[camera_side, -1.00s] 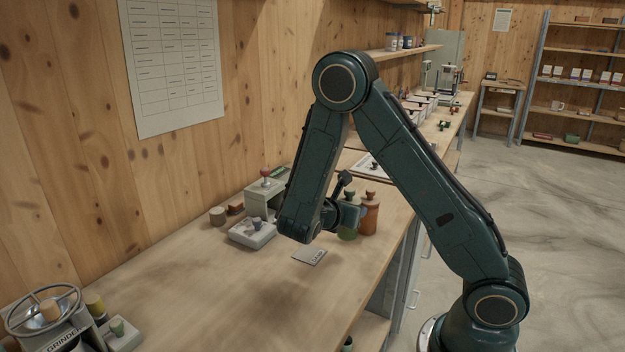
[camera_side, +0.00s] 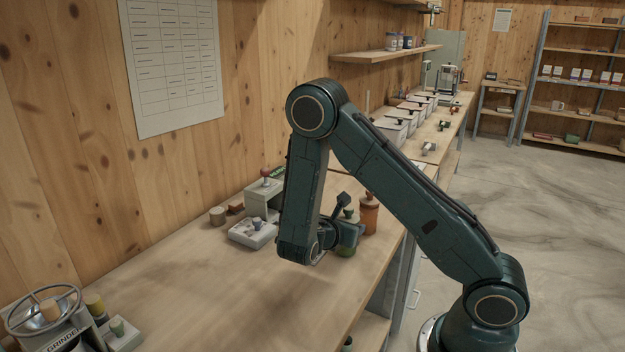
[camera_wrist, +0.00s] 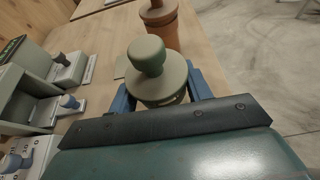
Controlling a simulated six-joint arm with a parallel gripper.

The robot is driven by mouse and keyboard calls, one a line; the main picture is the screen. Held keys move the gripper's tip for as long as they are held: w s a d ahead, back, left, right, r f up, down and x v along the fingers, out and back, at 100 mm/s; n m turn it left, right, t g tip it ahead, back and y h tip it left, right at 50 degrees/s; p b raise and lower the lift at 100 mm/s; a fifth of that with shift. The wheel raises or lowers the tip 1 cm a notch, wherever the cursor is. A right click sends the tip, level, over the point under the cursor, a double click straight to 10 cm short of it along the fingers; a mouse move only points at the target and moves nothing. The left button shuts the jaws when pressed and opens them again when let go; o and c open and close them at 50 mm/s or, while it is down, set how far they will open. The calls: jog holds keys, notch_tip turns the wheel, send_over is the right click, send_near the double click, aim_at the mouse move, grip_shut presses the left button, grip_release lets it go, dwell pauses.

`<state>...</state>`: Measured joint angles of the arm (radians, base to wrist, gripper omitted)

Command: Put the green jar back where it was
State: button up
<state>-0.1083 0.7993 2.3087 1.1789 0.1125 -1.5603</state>
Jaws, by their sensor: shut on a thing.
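The green jar (camera_side: 345,251), with a knobbed lid, is partly hidden behind my gripper in the side view. In the wrist view the jar (camera_wrist: 160,86) sits upright between the blue fingers, its round knob towards the camera. My gripper (camera_wrist: 161,94) is shut on it; it also shows in the side view (camera_side: 345,238). The jar is low over the bench (camera_side: 230,305); I cannot tell whether its base touches. A brown jar (camera_side: 369,216) stands just behind it to the right, and shows beyond it in the wrist view (camera_wrist: 160,28).
A grey box with a red knob (camera_side: 264,197) and a pale switch box (camera_side: 252,232) stand left of my arm. A grinder (camera_side: 55,325) is at the near left. The bench between is clear. White bins (camera_side: 395,128) line the far bench.

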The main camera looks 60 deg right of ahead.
jog(key=shift+f, duration=0.15)
jog(key=o, duration=0.9)
jog(key=v, duration=1.2)
jog(key=shift+a, duration=0.1)
dwell(0.6)
